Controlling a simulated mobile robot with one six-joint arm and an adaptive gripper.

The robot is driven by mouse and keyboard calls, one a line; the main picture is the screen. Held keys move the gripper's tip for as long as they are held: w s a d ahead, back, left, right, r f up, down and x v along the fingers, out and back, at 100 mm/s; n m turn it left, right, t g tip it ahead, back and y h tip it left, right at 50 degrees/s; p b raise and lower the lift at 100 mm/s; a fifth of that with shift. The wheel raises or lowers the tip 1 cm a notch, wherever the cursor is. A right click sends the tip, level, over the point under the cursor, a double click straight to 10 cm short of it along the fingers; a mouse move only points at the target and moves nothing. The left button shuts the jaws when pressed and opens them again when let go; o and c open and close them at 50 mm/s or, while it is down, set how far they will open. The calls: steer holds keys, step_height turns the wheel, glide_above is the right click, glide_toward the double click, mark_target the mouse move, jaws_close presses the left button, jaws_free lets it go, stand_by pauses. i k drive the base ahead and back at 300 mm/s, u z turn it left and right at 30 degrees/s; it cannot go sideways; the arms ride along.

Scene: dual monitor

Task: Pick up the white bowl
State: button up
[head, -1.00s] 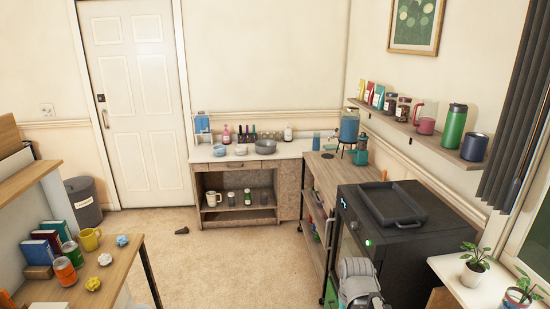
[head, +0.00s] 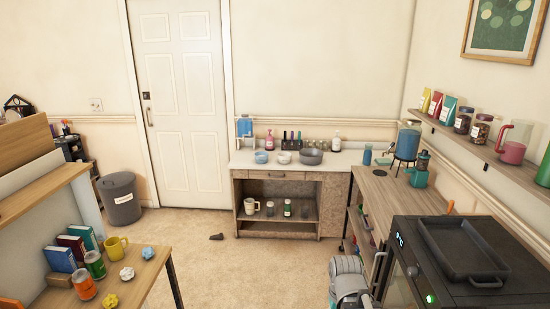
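The white bowl (head: 284,158) sits on the pale top of the low cabinet (head: 334,162) against the back wall. It stands between a light blue bowl (head: 261,158) on its left and a dark grey pot (head: 310,157) on its right. Part of my grey arm shows at the bottom, right of centre, far in front of the cabinet. I cannot make out my gripper's fingers, and nothing of mine is near the bowl.
Several bottles stand behind the bowls. A wooden side counter (head: 397,193) and a black oven (head: 465,250) with a tray line the right. A table (head: 130,283) with cans and a mug stands at left. Open carpet (head: 240,270) lies between; a small dark object (head: 216,237) is on it.

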mark_target(285, 158)
steer(key=u, duration=0.3)
steer(key=i, duration=3.1)
steer(key=z, duration=0.25)
steer(key=i, duration=0.75)
steer(key=z, duration=0.15)
